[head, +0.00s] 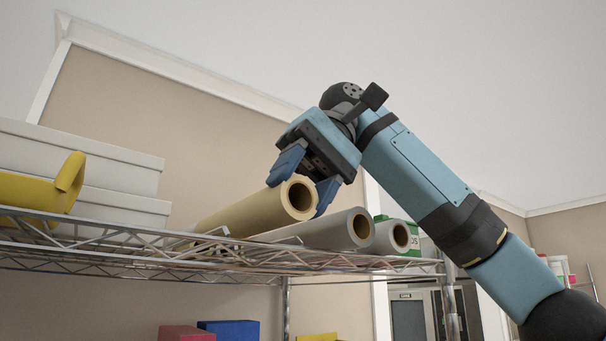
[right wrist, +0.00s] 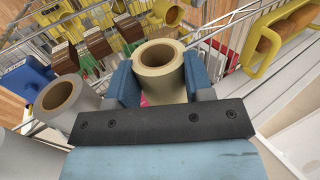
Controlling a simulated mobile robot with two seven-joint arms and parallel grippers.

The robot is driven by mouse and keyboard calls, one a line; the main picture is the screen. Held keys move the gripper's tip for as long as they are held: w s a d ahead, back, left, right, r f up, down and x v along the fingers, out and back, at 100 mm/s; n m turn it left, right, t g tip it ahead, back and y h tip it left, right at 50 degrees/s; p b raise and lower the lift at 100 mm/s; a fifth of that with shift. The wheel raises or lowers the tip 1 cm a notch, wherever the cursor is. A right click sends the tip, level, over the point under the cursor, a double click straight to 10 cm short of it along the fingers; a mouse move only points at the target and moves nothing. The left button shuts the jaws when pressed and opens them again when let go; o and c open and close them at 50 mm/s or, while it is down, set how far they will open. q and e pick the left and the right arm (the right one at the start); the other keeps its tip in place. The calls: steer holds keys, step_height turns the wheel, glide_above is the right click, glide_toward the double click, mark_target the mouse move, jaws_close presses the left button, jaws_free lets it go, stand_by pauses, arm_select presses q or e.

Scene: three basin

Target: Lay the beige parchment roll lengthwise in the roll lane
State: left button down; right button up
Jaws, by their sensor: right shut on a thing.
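The beige parchment roll (head: 245,212) lies on the wire shelf in the head view, its hollow end facing me. My right gripper (head: 303,190) comes from above and is shut on it near that end, one blue finger on each side. In the right wrist view the roll (right wrist: 160,70) sits between the blue fingers of the gripper (right wrist: 158,85). Whether its underside touches the shelf is hard to tell. The roll lane cannot be made out clearly. My left gripper is not in view.
Two grey rolls, a nearer one (head: 335,230) and a farther one (head: 392,238), lie to the right on the wire shelf (head: 150,262). A green box (head: 411,229) stands behind. White boxes (head: 90,165) and a yellow object (head: 45,190) are at the left.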

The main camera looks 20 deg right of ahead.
steer(key=shift+s+d, duration=0.25)
steer(key=shift+s, duration=0.1)
steer(key=shift+w+a+f, duration=0.3)
steer(key=shift+w+a, duration=0.4)
steer(key=shift+w, duration=0.2)
steer(key=o, duration=0.8)
steer(key=shift+w+a, duration=0.1)
steer(key=shift+w, duration=0.05)
steer(key=shift+o, duration=1.2)
steer(key=shift+s+d+r, duration=0.1)
steer(key=shift+s+d, duration=0.15)
steer(key=shift+s, duration=0.15)
steer(key=shift+s+d, duration=0.15)
steer(key=shift+w+r, duration=0.35)
steer(key=shift+w, duration=0.05)
steer(key=shift+w+d+r, duration=0.1)
steer(key=shift+d+r, duration=0.05)
steer(key=shift+r, duration=0.2)
steer(key=shift+d+r, duration=0.4)
steer(key=shift+r, duration=0.15)
steer(key=shift+s+d, duration=0.1)
steer(key=shift+s, duration=0.1)
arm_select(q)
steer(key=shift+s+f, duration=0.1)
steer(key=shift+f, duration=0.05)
arm_select(e)
steer(key=shift+w, duration=0.1)
steer(key=shift+w+r, duration=0.1)
